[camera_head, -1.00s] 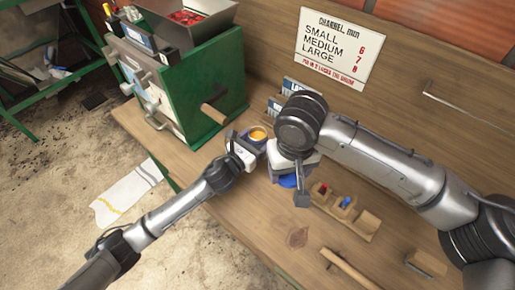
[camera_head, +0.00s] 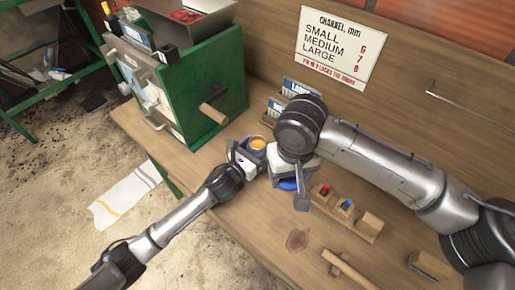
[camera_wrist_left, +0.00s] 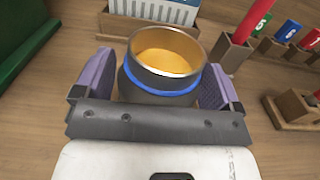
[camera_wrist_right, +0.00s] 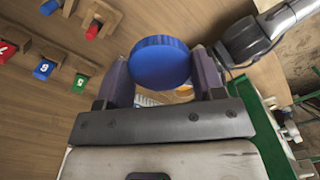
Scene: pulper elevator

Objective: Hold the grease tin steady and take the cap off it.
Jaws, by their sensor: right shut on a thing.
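The grease tin (camera_head: 257,146) is a dark cylinder with a blue band and a bright metal rim. Its top is uncovered and shows yellow grease; it fills the middle of the left wrist view (camera_wrist_left: 160,75). My left gripper (camera_head: 250,156) has its purple-padded fingers on both sides of the tin and is shut on it. The round blue cap (camera_wrist_right: 160,62) is off the tin, between the fingers of my right gripper (camera_wrist_right: 163,78), which is shut on it. In the head view the blue cap (camera_head: 288,184) shows partly below my right wrist, right of the tin.
A green machine (camera_head: 205,75) with a wooden handle (camera_head: 213,113) stands behind and left. A wooden rack (camera_head: 345,217) with red and blue pegs lies right of the grippers. Blue-and-white boxes stand behind the tin. The bench front is mostly clear.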

